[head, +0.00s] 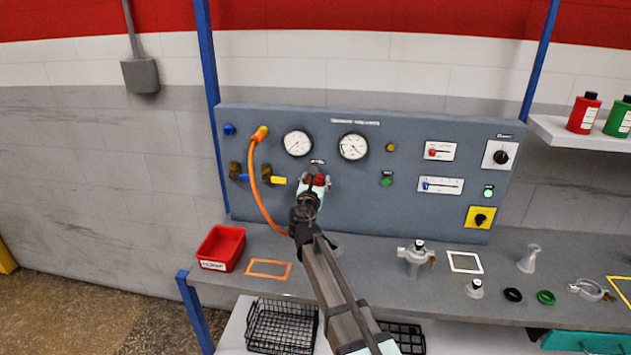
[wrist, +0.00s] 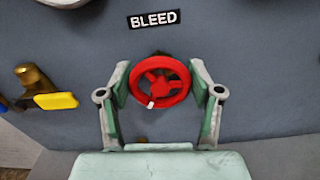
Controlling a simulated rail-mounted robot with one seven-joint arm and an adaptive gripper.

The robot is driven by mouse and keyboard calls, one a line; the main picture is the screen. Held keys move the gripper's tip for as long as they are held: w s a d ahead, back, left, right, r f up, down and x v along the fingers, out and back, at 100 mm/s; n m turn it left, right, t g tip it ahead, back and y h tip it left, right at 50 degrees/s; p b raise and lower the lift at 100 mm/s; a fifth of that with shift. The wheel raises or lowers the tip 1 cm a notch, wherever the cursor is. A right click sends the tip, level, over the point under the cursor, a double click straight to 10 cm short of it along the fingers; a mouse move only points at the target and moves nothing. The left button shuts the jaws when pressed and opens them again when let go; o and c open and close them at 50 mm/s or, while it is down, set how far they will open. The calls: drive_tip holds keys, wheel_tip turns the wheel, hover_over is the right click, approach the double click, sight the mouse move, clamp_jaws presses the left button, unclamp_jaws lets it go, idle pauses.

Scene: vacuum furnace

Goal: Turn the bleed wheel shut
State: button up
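The bleed wheel is a red spoked handwheel (wrist: 160,82) on the grey-blue panel, under a "BLEED" label (wrist: 154,19) in the wrist view. A small white mark shows at its lower left rim. In the head view the wheel (head: 320,180) is partly hidden by my gripper. My gripper (wrist: 161,80) is open, with one finger on each side of the wheel. The fingertips are close to the rim; a narrow gap seems to show at the right, and I cannot tell whether the left finger touches.
A yellow-handled valve (wrist: 52,100) sits left of the wheel. An orange hose (head: 257,180) loops down the panel on the left. Two gauges (head: 297,143) are above. A red bin (head: 221,248) and several fittings stand on the bench (head: 380,262).

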drive_tip(key=c, duration=0.3)
drive_tip(key=shift+c, duration=0.2)
